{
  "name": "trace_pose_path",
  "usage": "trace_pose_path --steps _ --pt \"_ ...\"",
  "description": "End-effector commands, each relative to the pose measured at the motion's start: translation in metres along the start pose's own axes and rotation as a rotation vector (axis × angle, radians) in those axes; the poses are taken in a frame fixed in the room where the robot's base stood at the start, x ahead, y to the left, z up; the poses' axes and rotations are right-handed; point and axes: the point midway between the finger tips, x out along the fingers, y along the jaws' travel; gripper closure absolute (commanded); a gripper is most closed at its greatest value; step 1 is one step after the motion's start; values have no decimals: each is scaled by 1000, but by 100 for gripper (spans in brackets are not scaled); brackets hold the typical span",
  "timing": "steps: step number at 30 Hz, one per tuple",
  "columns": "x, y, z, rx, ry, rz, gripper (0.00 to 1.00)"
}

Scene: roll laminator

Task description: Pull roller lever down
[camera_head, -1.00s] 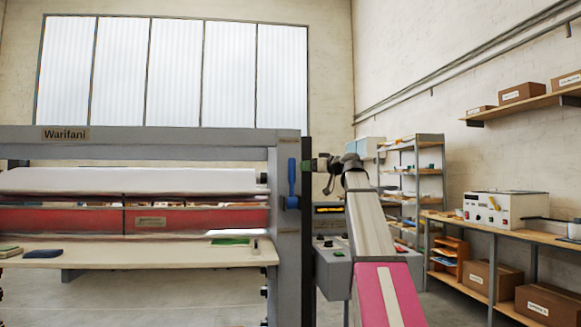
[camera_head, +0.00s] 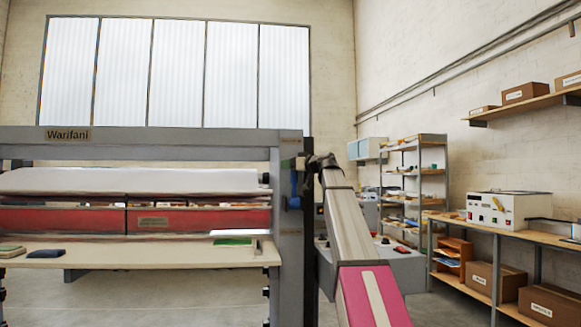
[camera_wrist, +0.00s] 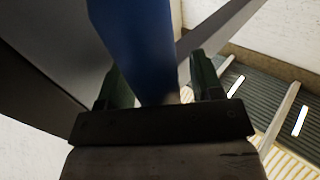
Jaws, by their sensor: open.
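The blue roller lever (camera_head: 294,184) is on the right end post of the laminator (camera_head: 100,140). In the wrist view the lever (camera_wrist: 138,45) is large and comes down between the two dark green fingers of my gripper (camera_wrist: 157,68). The fingers are open, one on each side of it, with a gap visible at the right finger. Contact at the left finger is unclear. In the head view my gripper (camera_head: 297,163) is small and dark at the lever's upper part and hides some of it.
My arm partly covers the grey control box (camera_head: 395,262) right of the post. A bench (camera_head: 540,236) with a white device (camera_head: 497,209) and a shelf rack (camera_head: 432,190) stand farther right. The laminator's feed table (camera_head: 150,257) extends left.

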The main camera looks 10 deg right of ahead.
Motion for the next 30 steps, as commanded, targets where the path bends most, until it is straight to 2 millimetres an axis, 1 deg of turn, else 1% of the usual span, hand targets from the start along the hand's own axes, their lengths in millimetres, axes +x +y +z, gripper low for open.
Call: trace_pose_path --steps 7,8,9,11,12,13,23,30 --pt "1 0 0 0 0 0 40" --pt "1 0 0 0 0 0 46" --pt "1 0 0 0 0 0 59" --pt "1 0 0 0 0 0 79" --pt "1 0 0 0 0 0 92" --pt "1 0 0 0 0 0 100" --pt "-4 -6 1 -26 24 0 100" --pt "-21 -22 3 -118 120 1 100"
